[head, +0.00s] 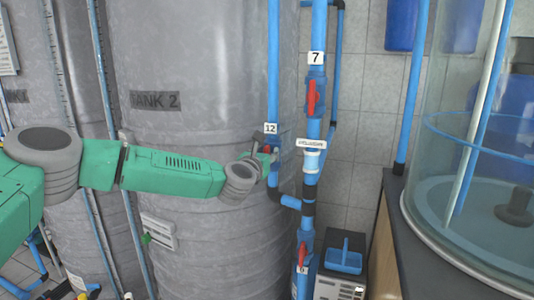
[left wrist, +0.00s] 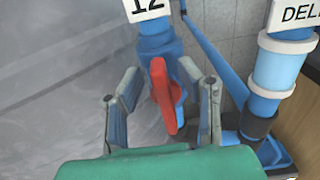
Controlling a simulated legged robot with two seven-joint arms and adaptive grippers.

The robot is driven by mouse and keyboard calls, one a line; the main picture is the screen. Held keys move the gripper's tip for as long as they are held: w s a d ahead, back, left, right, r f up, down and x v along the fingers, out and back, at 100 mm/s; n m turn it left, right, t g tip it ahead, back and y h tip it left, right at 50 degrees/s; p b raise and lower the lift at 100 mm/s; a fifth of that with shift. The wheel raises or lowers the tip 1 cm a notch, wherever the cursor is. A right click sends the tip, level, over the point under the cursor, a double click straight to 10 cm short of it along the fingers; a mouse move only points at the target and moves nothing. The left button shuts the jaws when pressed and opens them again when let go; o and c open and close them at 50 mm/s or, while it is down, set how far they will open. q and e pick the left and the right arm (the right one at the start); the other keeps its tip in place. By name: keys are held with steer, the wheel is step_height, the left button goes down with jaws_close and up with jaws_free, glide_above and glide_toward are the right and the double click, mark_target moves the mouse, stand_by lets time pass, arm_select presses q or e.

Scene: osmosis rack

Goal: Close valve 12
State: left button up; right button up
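Valve 12 is on a blue pipe in front of tank 2, under a white "12" label (head: 271,128). In the left wrist view its red handle (left wrist: 164,97) is below the blue valve body (left wrist: 158,42), its long side running roughly up and down in the picture. My left gripper (left wrist: 160,76) is open, with one finger on each side of the handle. Gaps show between the fingers and the handle. In the head view my left gripper (head: 268,160) is at the valve and covers most of it; only a bit of red shows. My right gripper is not in view.
Valve 7 with a red handle (head: 312,97) is on the parallel blue pipe to the right. Another red handle (head: 302,256) is lower down. Tank 2 (head: 190,60) stands close behind. A clear cylinder tank (head: 470,150) stands on a dark counter (head: 410,250) at the right.

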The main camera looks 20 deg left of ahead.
arm_select(q)
jaws_close()
